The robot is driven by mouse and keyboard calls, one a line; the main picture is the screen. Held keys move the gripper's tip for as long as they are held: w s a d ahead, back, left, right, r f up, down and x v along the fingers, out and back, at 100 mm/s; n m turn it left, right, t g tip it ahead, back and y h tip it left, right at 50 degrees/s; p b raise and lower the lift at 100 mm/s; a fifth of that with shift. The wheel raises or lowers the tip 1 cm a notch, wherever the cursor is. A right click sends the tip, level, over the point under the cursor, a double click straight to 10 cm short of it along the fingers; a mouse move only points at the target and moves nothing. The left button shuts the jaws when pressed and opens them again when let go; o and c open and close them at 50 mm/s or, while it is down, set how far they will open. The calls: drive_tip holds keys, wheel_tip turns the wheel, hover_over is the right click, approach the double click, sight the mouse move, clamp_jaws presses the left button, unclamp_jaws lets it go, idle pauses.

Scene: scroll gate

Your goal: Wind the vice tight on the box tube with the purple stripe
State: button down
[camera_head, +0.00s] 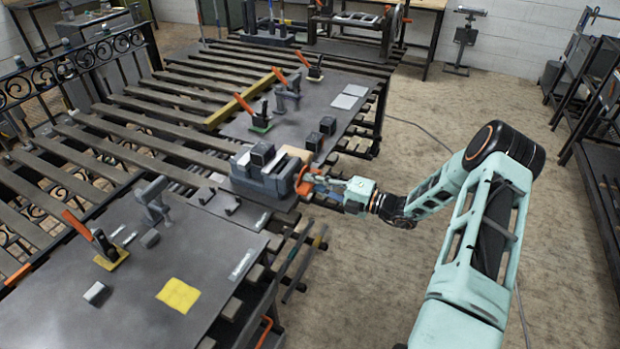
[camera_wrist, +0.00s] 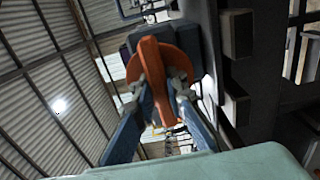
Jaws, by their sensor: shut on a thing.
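The grey vice (camera_head: 270,184) stands at the edge of the slatted bench in the middle of the head view. A dark box tube (camera_head: 262,152) sits in the top of the vice, next to a light wooden block (camera_head: 297,154). I cannot make out a purple stripe on it. The vice's orange handle (camera_head: 303,178) faces my arm and also shows in the wrist view (camera_wrist: 152,62), a bar across a round orange disc. My gripper (camera_head: 318,181) is shut on the handle. In the wrist view, its two fingers (camera_wrist: 163,102) grip the bar from both sides.
Two dark box pieces (camera_head: 314,141) (camera_head: 327,125) stand on the rear plate right of the vice. Orange-handled clamps (camera_head: 262,120) (camera_head: 100,240) stand on the plates. A yellow square (camera_head: 178,295) lies on the front plate. The floor right of the bench is clear around my arm.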

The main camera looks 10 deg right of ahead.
drive_tip(key=m+p, duration=0.1)
drive_tip(key=m, duration=0.5)
drive_tip(key=shift+d+m+p, duration=0.1)
drive_tip(key=shift+m+p, duration=0.2)
drive_tip(key=shift+p, duration=0.05)
drive_tip(key=m+p, duration=0.1)
drive_tip(key=m, duration=0.4)
drive_tip(key=shift+f, duration=0.1)
drive_tip(key=c, duration=1.9)
unclamp_jaws()
drive_tip(key=shift+m, duration=0.3)
drive_tip(key=shift+c, duration=0.2)
drive_tip(key=v, duration=1.2)
